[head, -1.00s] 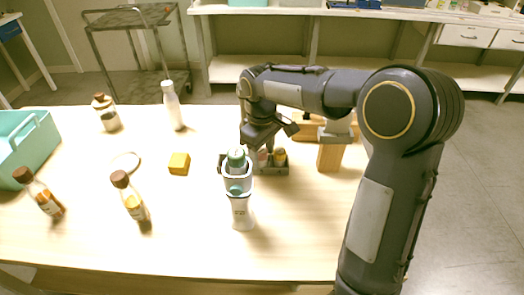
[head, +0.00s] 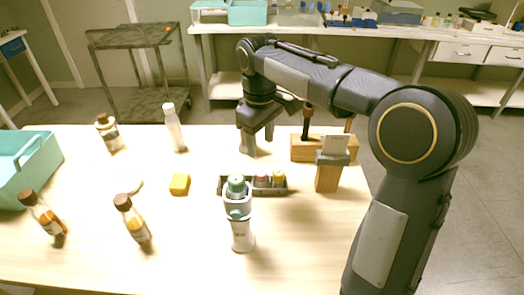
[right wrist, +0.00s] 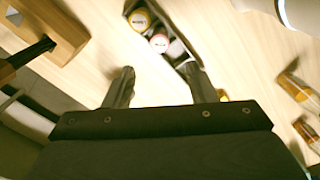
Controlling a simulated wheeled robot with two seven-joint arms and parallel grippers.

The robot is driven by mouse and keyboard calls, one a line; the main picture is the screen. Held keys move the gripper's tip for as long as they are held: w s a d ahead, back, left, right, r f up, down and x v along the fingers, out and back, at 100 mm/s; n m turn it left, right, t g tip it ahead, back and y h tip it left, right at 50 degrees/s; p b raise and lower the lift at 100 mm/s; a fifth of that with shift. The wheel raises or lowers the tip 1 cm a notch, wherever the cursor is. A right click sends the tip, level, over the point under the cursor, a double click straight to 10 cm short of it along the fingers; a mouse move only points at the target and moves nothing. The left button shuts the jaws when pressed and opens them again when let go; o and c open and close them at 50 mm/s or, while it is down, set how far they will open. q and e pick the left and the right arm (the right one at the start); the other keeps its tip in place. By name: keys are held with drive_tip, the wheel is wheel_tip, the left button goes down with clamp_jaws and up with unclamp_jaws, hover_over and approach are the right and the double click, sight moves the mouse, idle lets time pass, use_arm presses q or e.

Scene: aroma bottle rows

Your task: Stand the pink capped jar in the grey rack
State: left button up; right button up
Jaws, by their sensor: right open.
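The pink capped jar (head: 261,180) stands in the grey rack (head: 270,191), beside a jar with a yellow-orange cap (head: 278,178). In the right wrist view the pinkish cap (right wrist: 159,43) and the yellow-orange cap (right wrist: 139,20) show from above, between the walls of the rack. My right gripper (head: 248,150) is behind the rack, open and apart from the jars. Its two separated fingers (right wrist: 157,80) show with nothing between them in the right wrist view. My left gripper is not in view.
A white bottle-like object with a green top (head: 241,232) stands before the rack and hides part of it. Wooden blocks (head: 327,177) are right of it. A yellow block (head: 180,184), several bottles (head: 137,226) and a teal crate (head: 52,155) are left. The front right table is clear.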

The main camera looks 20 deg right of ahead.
drive_tip(key=s+d+m+t+y, duration=0.2)
drive_tip(key=s+m+y, duration=0.1)
drive_tip(key=s, duration=0.9)
drive_tip(key=s+a+f+m+t, duration=0.1)
drive_tip(key=s+a+f+m, duration=0.1)
drive_tip(key=s, duration=0.4)
drive_tip(key=s+a+f+m+t+y, duration=0.1)
drive_tip(key=s+a+f+m+t, duration=0.1)
drive_tip(key=s+f, duration=0.3)
drive_tip(key=shift+s+a+f, duration=0.15)
drive_tip(key=shift+s+f, duration=0.1)
drive_tip(key=shift+s, duration=0.35)
drive_tip(key=shift+s, duration=0.1)
